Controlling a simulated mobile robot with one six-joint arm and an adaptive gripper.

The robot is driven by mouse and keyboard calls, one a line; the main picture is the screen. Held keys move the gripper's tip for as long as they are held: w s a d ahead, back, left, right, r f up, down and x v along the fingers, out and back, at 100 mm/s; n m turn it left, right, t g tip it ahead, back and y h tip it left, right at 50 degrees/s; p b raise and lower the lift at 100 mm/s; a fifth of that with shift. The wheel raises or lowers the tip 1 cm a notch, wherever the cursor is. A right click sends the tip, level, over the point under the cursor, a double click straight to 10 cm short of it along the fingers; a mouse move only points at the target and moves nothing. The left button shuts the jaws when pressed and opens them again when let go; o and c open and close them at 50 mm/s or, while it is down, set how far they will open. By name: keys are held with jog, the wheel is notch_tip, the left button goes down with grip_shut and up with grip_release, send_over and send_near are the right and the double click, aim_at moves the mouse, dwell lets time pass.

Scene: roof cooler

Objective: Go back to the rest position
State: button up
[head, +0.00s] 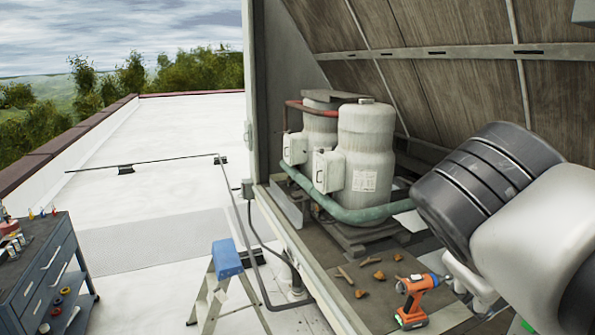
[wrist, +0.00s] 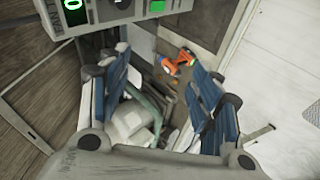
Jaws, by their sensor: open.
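My gripper (wrist: 157,60) is open in the wrist view, its two blue-padded fingers spread apart with nothing held between them. In the head view my arm comes in from the right and hides most of the gripper. An orange and black cordless drill (head: 414,298) lies on the cooler's floor, close to the wrist end of my arm in the picture. The drill also shows in the wrist view (wrist: 180,62), beyond the fingers and near the right one; I see no contact.
Two pale compressor tanks (head: 365,160) with green and red pipes stand inside the open cooler housing. Brown scraps (head: 367,262) lie before them. A blue-topped stepladder (head: 228,262) and tool cart (head: 42,270) stand left. A panel with green displays (wrist: 74,8) shows in the wrist view.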

jog(key=s+a+f+m+y+b, duration=0.2)
jog(key=s+a+f+b, duration=0.3)
jog(key=f, duration=1)
jog(key=s+a+f+m+g+y+b, duration=0.1)
jog(key=s+a+f+y+b, duration=0.4)
jog(key=f, duration=1.1)
jog(key=shift+a+m+b, duration=0.6)
jog(key=shift+a+b, duration=0.2)
